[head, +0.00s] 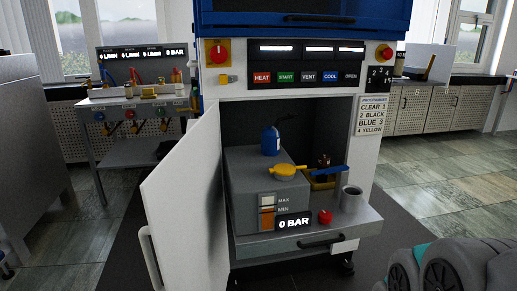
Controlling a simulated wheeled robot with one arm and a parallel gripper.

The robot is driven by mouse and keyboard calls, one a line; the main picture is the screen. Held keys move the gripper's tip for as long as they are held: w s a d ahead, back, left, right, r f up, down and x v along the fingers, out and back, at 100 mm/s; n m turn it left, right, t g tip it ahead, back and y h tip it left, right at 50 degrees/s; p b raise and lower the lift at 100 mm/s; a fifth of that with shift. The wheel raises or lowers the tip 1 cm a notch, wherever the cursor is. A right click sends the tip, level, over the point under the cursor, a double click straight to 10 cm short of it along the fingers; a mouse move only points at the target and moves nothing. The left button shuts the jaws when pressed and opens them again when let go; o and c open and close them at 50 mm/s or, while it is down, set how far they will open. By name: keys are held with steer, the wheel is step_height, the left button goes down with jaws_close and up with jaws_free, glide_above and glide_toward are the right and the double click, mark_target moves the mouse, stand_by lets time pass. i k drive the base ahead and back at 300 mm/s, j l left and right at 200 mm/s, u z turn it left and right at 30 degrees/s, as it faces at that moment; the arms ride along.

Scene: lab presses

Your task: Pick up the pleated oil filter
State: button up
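A short grey cylinder with a dark open top (351,198) stands upright at the right end of the grey pull-out shelf (345,224) in the open press. It may be the pleated oil filter, but pleats are too small to make out. Grey and teal rounded parts of my own arm show at the lower right corner, apart from the shelf. My gripper's fingers are not in view.
The press's white door (188,205) stands open at left. On the shelf and its grey box (248,180) are a blue bottle (270,141), a yellow cap with a handle (284,170), a blue-handled item (328,169) and a red knob (325,216). Tiled floor (430,190) at right is clear.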

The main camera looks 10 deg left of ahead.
mark_target(127, 85)
steer(key=k+j, duration=0.1)
steer(key=j, duration=0.4)
steer(key=k+j, duration=0.1)
steer(key=j, duration=0.95)
steer(key=k+j, duration=0.15)
steer(key=j, duration=0.4)
steer(key=k+j, duration=0.1)
steer(key=j, duration=0.4)
steer(key=i+j, duration=0.4)
steer(key=j, duration=0.15)
steer(key=i+j, duration=0.4)
steer(key=j, duration=0.15)
steer(key=i+j, duration=0.35)
steer(key=j, duration=0.2)
